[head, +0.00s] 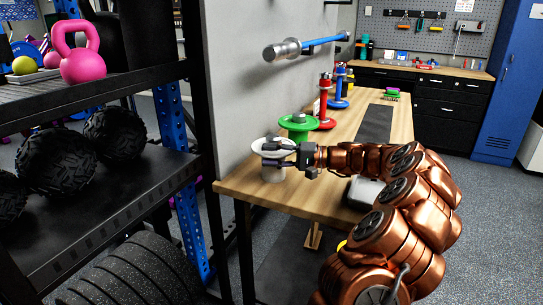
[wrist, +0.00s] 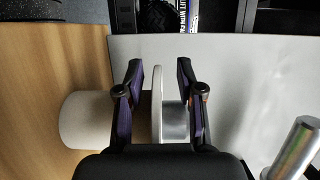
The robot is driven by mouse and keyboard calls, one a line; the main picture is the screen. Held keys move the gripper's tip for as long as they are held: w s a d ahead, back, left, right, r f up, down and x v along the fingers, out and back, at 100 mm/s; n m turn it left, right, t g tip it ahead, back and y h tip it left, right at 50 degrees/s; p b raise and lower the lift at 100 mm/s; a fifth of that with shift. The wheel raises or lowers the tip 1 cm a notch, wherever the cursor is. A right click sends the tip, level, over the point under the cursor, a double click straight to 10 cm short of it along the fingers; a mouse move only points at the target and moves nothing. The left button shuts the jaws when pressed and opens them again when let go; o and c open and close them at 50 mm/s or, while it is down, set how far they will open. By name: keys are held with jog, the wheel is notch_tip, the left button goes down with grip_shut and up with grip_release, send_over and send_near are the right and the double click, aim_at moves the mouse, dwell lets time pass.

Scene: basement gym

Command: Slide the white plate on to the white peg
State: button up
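The white plate (head: 264,147) is at the near end of the wooden table. It lies roughly level above the thick white base of the white peg (head: 272,174). In the wrist view the plate (wrist: 157,95) is edge-on, with a silver cylinder (wrist: 175,121) on its right and the white peg base (wrist: 85,120) on its left. The plate seems to be around the peg; whether it rests on the base is hidden by a finger. My gripper (head: 278,156) is open, with its fingers (wrist: 159,78) on either side of the plate and visible gaps.
Green (head: 299,123), red (head: 326,100) and blue (head: 339,90) pegs stand farther along the wooden table (head: 240,185). A barbell (head: 300,47) sticks out from the grey wall panel above. A black rack (head: 110,85) stands to the left.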

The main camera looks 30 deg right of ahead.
jog(key=v, duration=1.2)
jog(key=shift+a, duration=0.15)
dwell(0.4)
